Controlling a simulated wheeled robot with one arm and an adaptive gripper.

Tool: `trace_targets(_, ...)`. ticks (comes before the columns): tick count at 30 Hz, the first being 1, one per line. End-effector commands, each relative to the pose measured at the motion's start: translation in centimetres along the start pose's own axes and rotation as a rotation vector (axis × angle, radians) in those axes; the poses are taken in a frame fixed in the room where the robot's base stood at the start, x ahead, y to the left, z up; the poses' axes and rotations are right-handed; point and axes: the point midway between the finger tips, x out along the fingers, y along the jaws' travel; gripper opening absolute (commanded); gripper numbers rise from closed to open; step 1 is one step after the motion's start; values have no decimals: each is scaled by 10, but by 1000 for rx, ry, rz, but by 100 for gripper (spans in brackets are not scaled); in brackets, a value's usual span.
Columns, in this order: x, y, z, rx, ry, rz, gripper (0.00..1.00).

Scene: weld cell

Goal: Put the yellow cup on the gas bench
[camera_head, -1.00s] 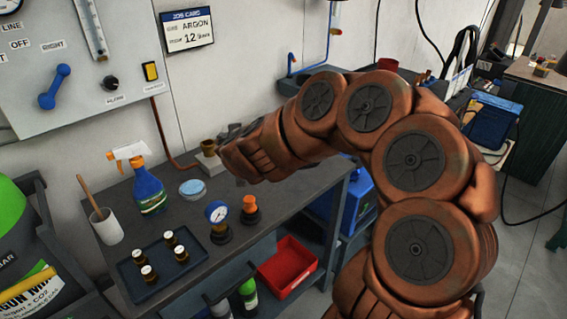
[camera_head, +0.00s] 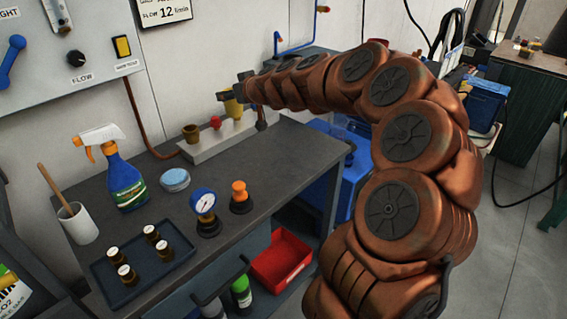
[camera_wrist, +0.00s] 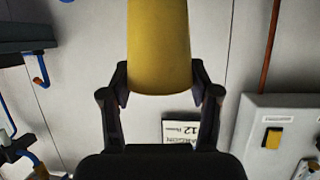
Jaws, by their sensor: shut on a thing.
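The yellow cup (camera_wrist: 160,50) is between the two fingers of my gripper (camera_wrist: 160,92) in the wrist view, and the fingers press on its sides. In the head view the yellow cup (camera_head: 233,107) shows only in part, behind my gripper (camera_head: 238,92). It is over the back right of the dark gas bench (camera_head: 262,165), in front of the wall. From this angle I cannot tell whether it touches anything below it.
A pale block (camera_head: 203,150) with a brown cup-like piece (camera_head: 190,133) and a red piece (camera_head: 215,122) stands at the bench's back. The bench's front right is clear.

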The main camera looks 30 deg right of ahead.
Motion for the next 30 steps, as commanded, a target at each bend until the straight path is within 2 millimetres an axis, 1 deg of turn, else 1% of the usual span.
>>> trace_targets(1, -1, 9, 4, -5, 2, -15, 21)
trace_targets(8, -19, 42, 9, -45, 2, -108, 21)
trace_targets(14, -41, 72, 22, -75, 1, -185, 21)
trace_targets(20, -71, 104, 41, -106, 2, -254, 21)
trace_targets(23, -88, 118, 54, -120, 2, -291, 21)
trace_targets(26, -107, 132, 68, -137, 2, -325, 21)
trace_targets(30, -135, 150, 92, -154, 2, -370, 21)
